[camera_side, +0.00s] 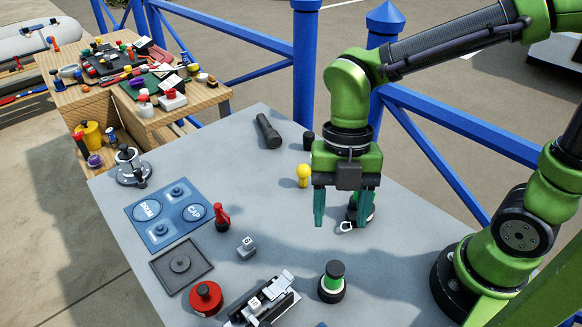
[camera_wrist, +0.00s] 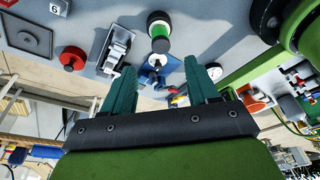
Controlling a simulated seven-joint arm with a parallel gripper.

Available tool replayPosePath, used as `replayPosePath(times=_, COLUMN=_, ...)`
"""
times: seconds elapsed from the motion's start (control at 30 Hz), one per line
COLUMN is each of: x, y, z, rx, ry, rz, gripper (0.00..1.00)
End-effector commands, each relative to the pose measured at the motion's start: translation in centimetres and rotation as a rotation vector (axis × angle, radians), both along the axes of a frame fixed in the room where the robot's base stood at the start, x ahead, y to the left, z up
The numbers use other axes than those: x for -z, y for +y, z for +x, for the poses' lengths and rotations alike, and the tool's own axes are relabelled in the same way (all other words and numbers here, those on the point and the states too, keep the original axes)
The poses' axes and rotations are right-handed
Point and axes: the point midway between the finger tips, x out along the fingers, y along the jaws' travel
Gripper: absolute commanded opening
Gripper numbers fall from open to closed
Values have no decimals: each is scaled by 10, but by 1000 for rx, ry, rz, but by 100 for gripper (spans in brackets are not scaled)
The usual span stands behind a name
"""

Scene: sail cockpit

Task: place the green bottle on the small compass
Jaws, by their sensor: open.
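A green bottle-like piece (camera_side: 335,270) stands upright near the front of the grey table. A round black base with a pale rim (camera_side: 331,292) is directly under it. This base may be the small compass, but I cannot tell for sure. In the wrist view the green piece (camera_wrist: 161,47) and the black round base (camera_wrist: 158,17) show at the top middle. My gripper (camera_side: 340,216) is open and empty, pointing down behind the green piece and clear of it. A dark round item with green and red parts (camera_side: 367,212) is partly hidden behind one finger.
A yellow knob-shaped piece (camera_side: 303,175) and a black flashlight (camera_side: 268,132) are behind my gripper. A numbered cube (camera_side: 246,247), red round tin (camera_side: 206,297) and metal-and-black device (camera_side: 262,303) lie left of the green piece. A blue tray (camera_side: 168,236) is farther left.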

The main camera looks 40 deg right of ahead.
Motion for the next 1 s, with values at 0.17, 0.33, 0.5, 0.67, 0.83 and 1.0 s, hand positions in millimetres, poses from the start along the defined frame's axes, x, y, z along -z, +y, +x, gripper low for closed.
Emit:
replayPosePath(times=0.17, x=-13, y=-26, z=10, rx=438, ry=-64, rz=-49, gripper=59)
replayPosePath(times=0.33, x=-31, y=-59, z=18, rx=1051, ry=-113, rz=-19, gripper=59)
replayPosePath(times=0.5, x=-50, y=-92, z=21, rx=1655, ry=-98, rz=120, gripper=59)
replayPosePath(times=0.67, x=-66, y=-119, z=19, rx=2153, ry=4, rz=326, gripper=59)
replayPosePath(times=0.83, x=-76, y=-136, z=16, rx=2479, ry=146, rz=514, gripper=59)
replayPosePath(times=1.0, x=-79, y=-143, z=14, rx=2596, ry=220, rz=590, gripper=59)
